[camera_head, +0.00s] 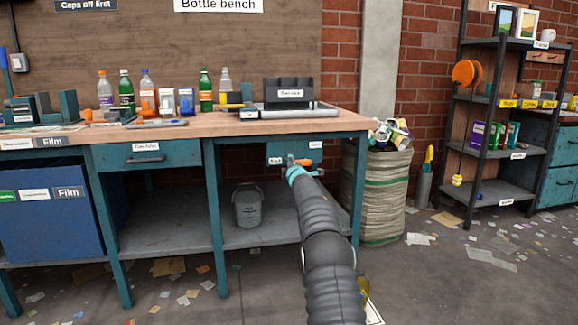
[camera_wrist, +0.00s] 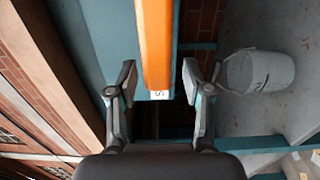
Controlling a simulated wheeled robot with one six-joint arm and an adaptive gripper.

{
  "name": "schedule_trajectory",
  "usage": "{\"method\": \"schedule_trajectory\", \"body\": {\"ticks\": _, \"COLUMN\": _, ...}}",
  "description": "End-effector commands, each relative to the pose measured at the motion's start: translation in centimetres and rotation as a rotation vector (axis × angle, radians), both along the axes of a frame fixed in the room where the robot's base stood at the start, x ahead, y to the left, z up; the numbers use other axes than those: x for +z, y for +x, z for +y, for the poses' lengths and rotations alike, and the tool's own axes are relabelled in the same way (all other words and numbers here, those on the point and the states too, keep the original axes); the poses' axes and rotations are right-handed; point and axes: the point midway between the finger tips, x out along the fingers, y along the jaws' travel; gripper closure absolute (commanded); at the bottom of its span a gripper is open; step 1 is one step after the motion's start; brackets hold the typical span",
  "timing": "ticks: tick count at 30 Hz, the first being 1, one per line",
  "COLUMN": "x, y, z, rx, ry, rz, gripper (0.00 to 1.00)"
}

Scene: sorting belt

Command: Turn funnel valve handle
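The valve handle is an orange bar (camera_wrist: 155,40) running down from the top of the wrist view, with a small white label (camera_wrist: 160,94) at its near end. In the head view, the orange handle (camera_head: 304,162) shows small below the bench top's front edge, by a small labelled part. My gripper (camera_wrist: 159,80) is open, with one finger on each side of the bar's line and visible gaps. In the head view, my gripper (camera_head: 297,172) is at the handle, partly hidden by my arm. I cannot tell the funnel itself apart.
The bench (camera_head: 230,122) has bottles and a dark labelled holder (camera_head: 289,90) on top. A grey bucket (camera_head: 248,205) stands on its lower shelf and shows in the wrist view. A sack bin (camera_head: 375,200) stands right of the bench. Open floor lies before the rack.

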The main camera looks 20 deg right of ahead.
Motion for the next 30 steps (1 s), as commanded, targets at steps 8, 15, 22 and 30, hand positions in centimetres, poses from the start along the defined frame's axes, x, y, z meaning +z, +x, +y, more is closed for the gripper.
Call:
{"method": "schedule_trajectory", "body": {"ticks": 8, "x": 0.1, "y": -0.3, "z": 0.2, "rx": 0.003, "ry": 0.002, "rz": 0.000, "gripper": 0.50}}
{"method": "schedule_trajectory", "body": {"ticks": 15, "x": 0.2, "y": -1.9, "z": 0.6, "rx": 0.007, "ry": 0.004, "rz": 0.001, "gripper": 0.50}}
{"method": "schedule_trajectory", "body": {"ticks": 22, "x": 0.1, "y": -4.1, "z": 0.9, "rx": 0.002, "ry": 0.003, "rz": 0.000, "gripper": 0.50}}
{"method": "schedule_trajectory", "body": {"ticks": 30, "x": 0.1, "y": -7.3, "z": 1.6, "rx": 0.001, "ry": 0.001, "rz": 0.001, "gripper": 0.50}}
